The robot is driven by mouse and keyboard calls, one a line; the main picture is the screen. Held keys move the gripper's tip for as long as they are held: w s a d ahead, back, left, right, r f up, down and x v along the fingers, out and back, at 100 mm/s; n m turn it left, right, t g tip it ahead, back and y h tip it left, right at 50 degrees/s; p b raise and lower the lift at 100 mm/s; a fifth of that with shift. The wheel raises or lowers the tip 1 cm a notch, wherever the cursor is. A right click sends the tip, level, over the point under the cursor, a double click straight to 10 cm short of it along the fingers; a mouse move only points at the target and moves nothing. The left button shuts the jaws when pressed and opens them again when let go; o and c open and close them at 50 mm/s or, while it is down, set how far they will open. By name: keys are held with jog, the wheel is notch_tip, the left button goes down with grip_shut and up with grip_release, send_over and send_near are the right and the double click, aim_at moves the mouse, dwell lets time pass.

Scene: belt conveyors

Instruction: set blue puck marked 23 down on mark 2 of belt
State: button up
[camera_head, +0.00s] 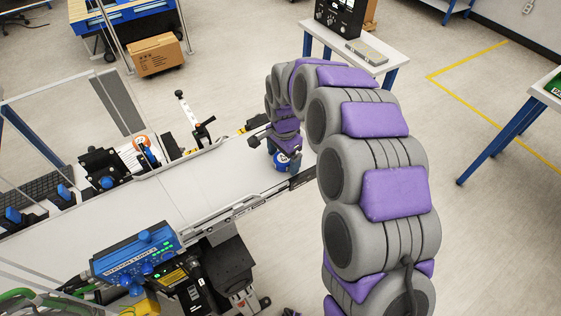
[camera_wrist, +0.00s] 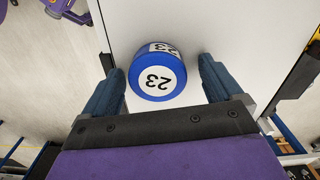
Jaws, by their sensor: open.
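The blue puck (camera_wrist: 157,85) has white faces marked 23 on its top and side. It is at the right end of the pale belt (camera_head: 170,197) in the head view, where the puck (camera_head: 285,164) shows below my gripper (camera_head: 285,154). In the wrist view my gripper (camera_wrist: 159,68) is open, with one blue finger on each side of the puck. A gap shows between the puck and the right finger; the left finger is closer to it. The puck appears to rest on the belt surface (camera_wrist: 235,35). I cannot make out mark 2.
A blue control box (camera_head: 137,254) stands at the belt's near side. Sensors and a clamp post (camera_head: 194,115) line its far side. The belt left of the puck is bare. A white table (camera_head: 355,42) with a black device stands beyond my arm.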

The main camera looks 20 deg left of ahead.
jog(key=shift+d+r, duration=0.2)
jog(key=shift+d, duration=0.5)
jog(key=shift+a, duration=0.25)
jog(key=shift+c, duration=1.4)
jog(key=shift+a+f, duration=0.25)
jog(key=shift+a, duration=0.65)
jog(key=c, duration=0.4)
jog(key=shift+d, duration=0.3)
jog(key=c, duration=0.3)
jog(key=shift+d+r, duration=0.25)
jog(key=shift+d, duration=0.3)
jog(key=shift+c, duration=1.4)
